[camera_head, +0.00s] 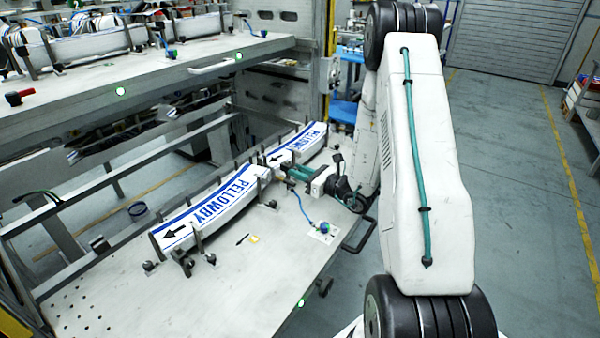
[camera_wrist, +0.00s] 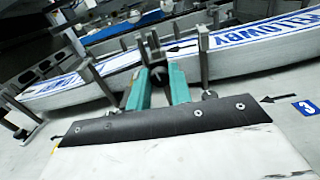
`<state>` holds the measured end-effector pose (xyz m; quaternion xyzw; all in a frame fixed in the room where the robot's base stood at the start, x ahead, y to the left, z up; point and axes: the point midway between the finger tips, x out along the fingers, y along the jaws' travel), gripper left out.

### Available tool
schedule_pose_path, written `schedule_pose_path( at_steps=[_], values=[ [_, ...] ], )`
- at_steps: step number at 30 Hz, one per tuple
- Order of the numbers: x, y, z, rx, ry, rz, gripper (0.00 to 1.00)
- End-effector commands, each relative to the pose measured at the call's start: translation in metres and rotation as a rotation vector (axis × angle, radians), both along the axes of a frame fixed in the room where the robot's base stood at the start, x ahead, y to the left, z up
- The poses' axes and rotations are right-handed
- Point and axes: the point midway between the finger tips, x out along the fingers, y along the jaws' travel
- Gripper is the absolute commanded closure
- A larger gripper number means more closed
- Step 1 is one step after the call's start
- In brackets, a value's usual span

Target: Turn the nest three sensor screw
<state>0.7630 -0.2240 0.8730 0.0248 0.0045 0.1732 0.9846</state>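The label magazine holds long curved stacks of white labels (camera_head: 215,200) with blue PELLOWBY lettering and black arrows; they also cross the wrist view (camera_wrist: 258,50). A blue label marked 3 (camera_wrist: 306,107) lies on the table at the right of the wrist view. My gripper (camera_head: 288,169) reaches in low from the right, close to the front side of the magazine. Its two teal fingers (camera_wrist: 158,78) stand apart. A dark upright bracket (camera_wrist: 152,48) shows just beyond and between the fingertips. I cannot make out the sensor screw clearly, nor whether the fingers touch anything.
Metal posts (camera_wrist: 92,75) stand along the magazine on both sides of my gripper. A blue cable (camera_head: 303,207) runs to a small coloured part on a white plate (camera_head: 323,232). The tabletop (camera_head: 235,290) is mostly clear at the front. A shelf (camera_head: 150,90) overhangs the back left.

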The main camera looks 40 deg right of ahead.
Motion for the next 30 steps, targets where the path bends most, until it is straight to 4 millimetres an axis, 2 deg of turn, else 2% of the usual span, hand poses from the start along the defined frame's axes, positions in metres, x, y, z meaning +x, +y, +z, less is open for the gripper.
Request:
schedule_pose_path(
  at_steps=[2,14,20,30],
  values=[
    [-0.0001,-0.0003,0.0001,0.0,0.0,-0.001,1.0],
    [-0.0004,-0.0006,0.0002,-0.051,-0.018,-0.001,1.0],
    [-0.0006,-0.0004,0.0002,-0.165,-0.06,-0.001,1.0],
    [-0.0008,0.0002,0.0,-0.46,-0.167,-0.001,1.0]
  ],
)
